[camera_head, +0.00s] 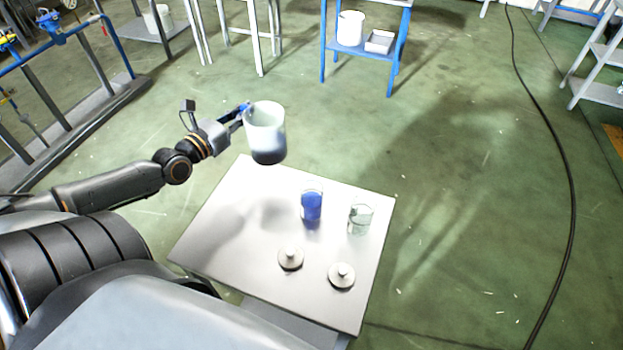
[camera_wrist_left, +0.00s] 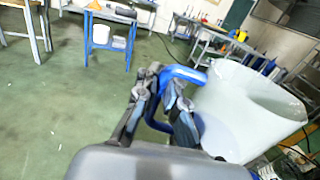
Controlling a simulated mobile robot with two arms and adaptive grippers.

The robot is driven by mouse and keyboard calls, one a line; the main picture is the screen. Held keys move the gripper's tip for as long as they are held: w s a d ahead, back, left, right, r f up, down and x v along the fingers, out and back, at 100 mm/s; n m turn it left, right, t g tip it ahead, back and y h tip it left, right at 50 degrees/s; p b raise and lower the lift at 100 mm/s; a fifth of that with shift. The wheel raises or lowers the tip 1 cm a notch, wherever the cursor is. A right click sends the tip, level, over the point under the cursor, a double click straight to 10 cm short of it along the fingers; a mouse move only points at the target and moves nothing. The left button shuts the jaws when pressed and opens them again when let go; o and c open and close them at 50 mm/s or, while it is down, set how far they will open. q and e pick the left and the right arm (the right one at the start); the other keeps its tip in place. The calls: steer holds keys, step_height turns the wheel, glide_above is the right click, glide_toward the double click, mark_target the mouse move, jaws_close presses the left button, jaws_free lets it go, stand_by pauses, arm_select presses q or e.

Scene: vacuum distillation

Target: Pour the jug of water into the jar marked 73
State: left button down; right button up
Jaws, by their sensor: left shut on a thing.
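The jug (camera_head: 265,128) is a whitish cup with a dark lower part and a blue handle. My left gripper (camera_head: 237,116) is shut on its handle and holds it roughly upright above the far left edge of the table. In the left wrist view the gripper (camera_wrist_left: 163,108) grips the blue handle, and the jug (camera_wrist_left: 248,108) fills the right side. A blue-filled jar (camera_head: 312,205) and a clear jar (camera_head: 360,218) stand open on the table, right of and below the jug in the picture. No number is readable on either jar. My right gripper is not in view.
The small white table (camera_head: 225,225) has bare room on its left. Two round lids with knobs, a left one (camera_head: 290,258) and a right one (camera_head: 341,275), lie near its front. A blue stand (camera_head: 350,47) with a white bucket is farther back. A black cable (camera_head: 560,150) crosses the floor.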

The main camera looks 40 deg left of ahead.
arm_select(q)
steer(key=shift+s+d+r+p, duration=0.15)
steer(key=shift+s+d+p, duration=0.05)
steer(key=shift+s+p, duration=0.15)
steer(key=p, duration=0.9)
glide_toward(259, 134)
steer(key=w, duration=0.4)
steer(key=shift+w+d, duration=0.1)
steer(key=shift+w, duration=0.2)
steer(key=shift+s+d, duration=0.35)
steer(key=shift+s, duration=0.05)
steer(key=d+r+b, duration=0.2)
steer(key=d, duration=0.8)
steer(key=d+r+b, duration=0.2)
steer(key=d, duration=0.9)
steer(key=shift+s, duration=0.2)
